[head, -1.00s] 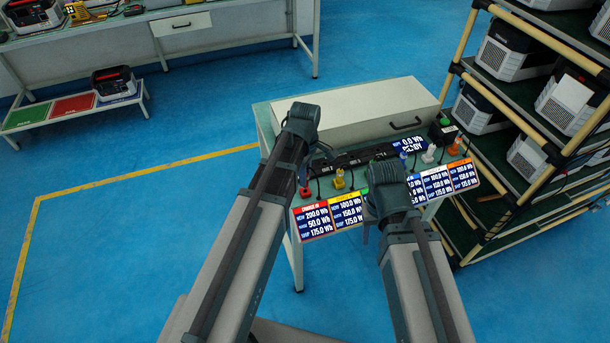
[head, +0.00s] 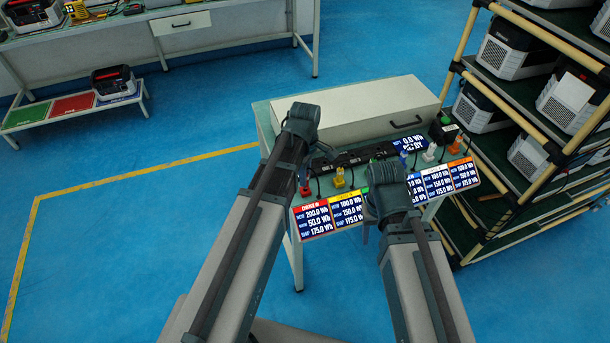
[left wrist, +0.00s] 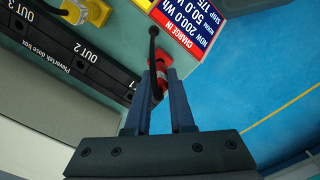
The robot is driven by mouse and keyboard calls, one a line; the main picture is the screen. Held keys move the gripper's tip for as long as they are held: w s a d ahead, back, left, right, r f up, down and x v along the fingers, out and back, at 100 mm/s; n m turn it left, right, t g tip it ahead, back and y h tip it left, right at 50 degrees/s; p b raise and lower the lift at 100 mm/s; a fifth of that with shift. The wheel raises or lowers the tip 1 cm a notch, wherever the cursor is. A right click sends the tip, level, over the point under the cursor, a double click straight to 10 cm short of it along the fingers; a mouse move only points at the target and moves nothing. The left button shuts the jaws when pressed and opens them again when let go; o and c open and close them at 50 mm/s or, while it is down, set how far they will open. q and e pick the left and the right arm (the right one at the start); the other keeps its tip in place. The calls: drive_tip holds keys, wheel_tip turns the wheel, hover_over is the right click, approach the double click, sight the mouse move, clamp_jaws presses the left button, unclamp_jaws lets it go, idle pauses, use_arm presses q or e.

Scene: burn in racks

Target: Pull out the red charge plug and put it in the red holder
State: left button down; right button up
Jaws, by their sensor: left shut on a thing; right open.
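My left gripper (left wrist: 160,84) is shut on the red plug (left wrist: 160,76) in the left wrist view, with a black cable (left wrist: 153,45) curving away from it. In the head view the left arm's end (head: 303,120) hangs over the left end of the bench, and red (head: 305,190) shows just below it. I cannot tell the plug from the red holder there, nor whether the plug is seated.
A yellow plug and holder (head: 339,179) stand right of the red one; white (head: 429,153) and orange (head: 455,146) ones are further right. A black dock box (left wrist: 75,60) lies behind. Display panels (head: 313,217) line the front edge. A rack (head: 510,110) stands at right.

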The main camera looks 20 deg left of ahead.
use_arm(q)
drive_tip(key=shift+f+b, duration=0.85)
drive_tip(key=shift+f, duration=0.1)
drive_tip(key=c, duration=0.7)
unclamp_jaws()
drive_tip(key=shift+r, duration=0.1)
wheel_tip(320, 180, up, 14)
drive_tip(key=p, duration=1.4)
drive_tip(key=shift+f, duration=0.2)
drive_tip(key=shift+d, duration=0.1)
